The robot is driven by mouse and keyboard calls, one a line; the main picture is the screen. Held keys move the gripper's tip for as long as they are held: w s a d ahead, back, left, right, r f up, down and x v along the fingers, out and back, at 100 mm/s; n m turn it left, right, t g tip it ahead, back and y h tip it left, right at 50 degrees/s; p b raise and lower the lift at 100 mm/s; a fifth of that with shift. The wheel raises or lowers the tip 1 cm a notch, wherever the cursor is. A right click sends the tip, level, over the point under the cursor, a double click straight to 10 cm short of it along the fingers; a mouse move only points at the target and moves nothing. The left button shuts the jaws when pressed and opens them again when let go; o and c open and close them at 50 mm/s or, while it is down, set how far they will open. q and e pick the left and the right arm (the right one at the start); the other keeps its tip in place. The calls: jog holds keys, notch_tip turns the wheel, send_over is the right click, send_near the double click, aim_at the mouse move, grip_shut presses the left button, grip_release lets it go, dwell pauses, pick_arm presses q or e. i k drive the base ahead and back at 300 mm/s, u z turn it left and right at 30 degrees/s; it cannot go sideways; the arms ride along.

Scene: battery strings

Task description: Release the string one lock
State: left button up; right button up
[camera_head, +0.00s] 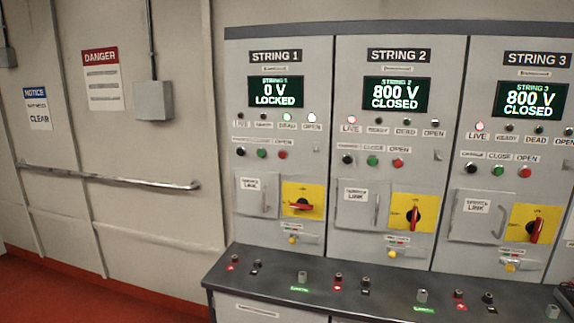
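The string 1 cabinet (278,140) stands left of the other two. Its screen (276,92) reads 0 V LOCKED, and the lamps above DEAD and OPEN are lit. Its red rotary handle (300,206) lies roughly level on a yellow plate (303,192). Below the plate is a small lock fitting (293,239) with a yellow part; its exact state is too small to tell. The string 1 link door (257,196) looks shut. Neither of my grippers is in view.
The string 2 cabinet (398,140) and string 3 cabinet (520,130) read 800 V CLOSED, with red LIVE lamps lit and handles upright or tilted. A dark ledge (320,305) with several terminals juts out below. A handrail (110,177) runs along the left wall.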

aim_at(292, 240)
jog(key=z, duration=0.55)
jog(key=k, duration=0.65)
jog(key=z, duration=0.15)
jog(key=i, duration=0.4)
jog(key=u, duration=0.6)
jog(key=i, duration=1.3)
jog(key=z, duration=0.8)
